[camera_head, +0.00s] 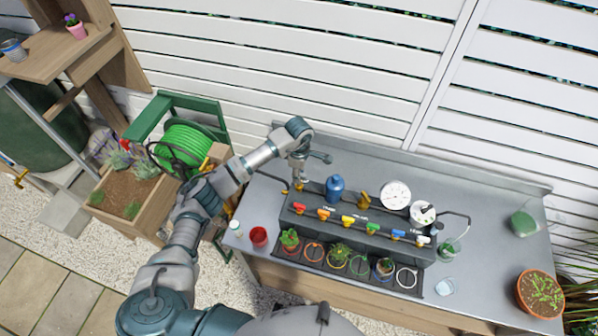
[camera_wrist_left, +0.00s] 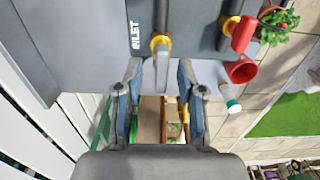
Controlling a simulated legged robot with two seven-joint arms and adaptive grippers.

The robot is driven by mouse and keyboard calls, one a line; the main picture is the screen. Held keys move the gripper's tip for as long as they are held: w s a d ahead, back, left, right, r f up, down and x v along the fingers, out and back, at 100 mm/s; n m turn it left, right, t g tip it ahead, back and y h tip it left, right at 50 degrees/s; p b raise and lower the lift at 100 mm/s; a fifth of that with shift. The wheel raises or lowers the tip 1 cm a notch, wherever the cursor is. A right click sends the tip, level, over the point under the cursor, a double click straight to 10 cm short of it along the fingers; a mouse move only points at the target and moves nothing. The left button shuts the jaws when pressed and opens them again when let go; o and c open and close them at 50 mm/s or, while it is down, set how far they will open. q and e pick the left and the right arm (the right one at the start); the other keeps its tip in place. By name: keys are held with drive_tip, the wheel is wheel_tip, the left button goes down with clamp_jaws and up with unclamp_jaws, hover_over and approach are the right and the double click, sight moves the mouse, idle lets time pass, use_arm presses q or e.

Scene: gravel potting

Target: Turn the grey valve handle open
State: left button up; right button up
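The grey valve handle (camera_wrist_left: 162,75) shows in the left wrist view as a short grey bar below a brass fitting (camera_wrist_left: 160,43), beside the lettering "INLET". My left gripper (camera_wrist_left: 160,66) is open, with one finger on each side of the handle and a visible gap to both. In the head view my left gripper (camera_head: 298,178) points down at the left end of the dark manifold (camera_head: 340,212), by a brass fitting (camera_head: 298,187). The arm and gripper hide the grey handle there. My right gripper is not in view.
Bench room is free at right.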

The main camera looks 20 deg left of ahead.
use_arm(q)
drive_tip(key=shift+c, duration=0.2)
clamp_jaws()
drive_tip(key=n+b, duration=0.1)
drive_tip(key=n, duration=0.2)
drive_tip(key=n+b, duration=0.2)
drive_tip(key=n, duration=0.3)
drive_tip(key=shift+r, duration=0.1)
drive_tip(key=n+b, duration=0.1)
drive_tip(key=n, duration=0.4)
drive_tip(key=shift+r+n, duration=0.1)
drive_tip(key=shift+n, duration=0.3)
drive_tip(key=shift+w+n+b, duration=0.1)
drive_tip(key=shift+n+b, duration=0.3)
drive_tip(key=shift+n, duration=1.6)
